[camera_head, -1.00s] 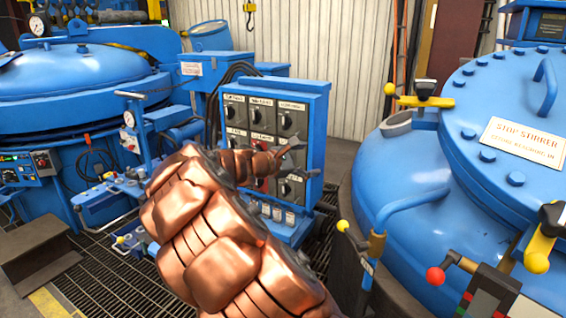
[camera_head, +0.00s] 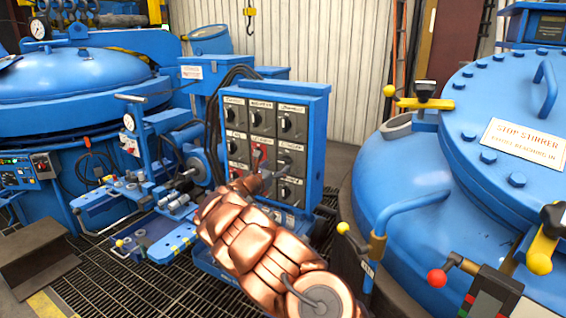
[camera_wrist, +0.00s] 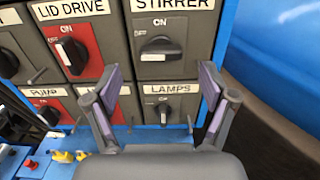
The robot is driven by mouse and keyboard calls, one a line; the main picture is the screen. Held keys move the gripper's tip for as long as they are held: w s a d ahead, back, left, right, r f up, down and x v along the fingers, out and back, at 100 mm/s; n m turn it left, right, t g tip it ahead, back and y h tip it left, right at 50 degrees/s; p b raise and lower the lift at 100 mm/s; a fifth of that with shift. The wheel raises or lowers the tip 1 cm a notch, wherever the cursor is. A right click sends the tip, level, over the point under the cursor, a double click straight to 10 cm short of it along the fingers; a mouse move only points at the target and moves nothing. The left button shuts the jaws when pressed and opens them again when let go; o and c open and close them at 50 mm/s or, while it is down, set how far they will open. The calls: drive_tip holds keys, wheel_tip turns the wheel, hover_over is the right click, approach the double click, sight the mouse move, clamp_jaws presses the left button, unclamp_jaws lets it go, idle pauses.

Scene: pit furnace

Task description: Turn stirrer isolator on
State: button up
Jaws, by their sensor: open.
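The stirrer isolator (camera_wrist: 174,62) is a grey panel with a black rotary knob, under a STIRRER label at the top of the wrist view. Its knob handle lies roughly horizontal, with its white mark toward the left and ON printed above. In the head view it appears to be the right panel of the middle row (camera_head: 291,160). My gripper (camera_wrist: 162,74) is open and empty, its two fingers apart just below the stirrer knob in the picture. In the head view my gripper (camera_head: 266,182) is small and partly hidden by my arm, near the cabinet's lower panels.
The LID DRIVE isolator (camera_wrist: 72,52) is red and sits left of the stirrer. The LAMPS isolator (camera_wrist: 163,110) sits below it, between my fingers, and the red PUMP isolator (camera_wrist: 48,112) is lower left. A blue furnace vessel (camera_head: 400,220) stands right of the blue cabinet (camera_head: 316,130).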

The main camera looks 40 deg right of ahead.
sight(283, 162)
drive_tip(key=shift+p+x, duration=0.55)
drive_tip(key=shift+x, duration=2.1)
drive_tip(key=shift+c, duration=0.3)
drive_tip(key=c, duration=1.1)
drive_tip(key=shift+f, duration=0.1)
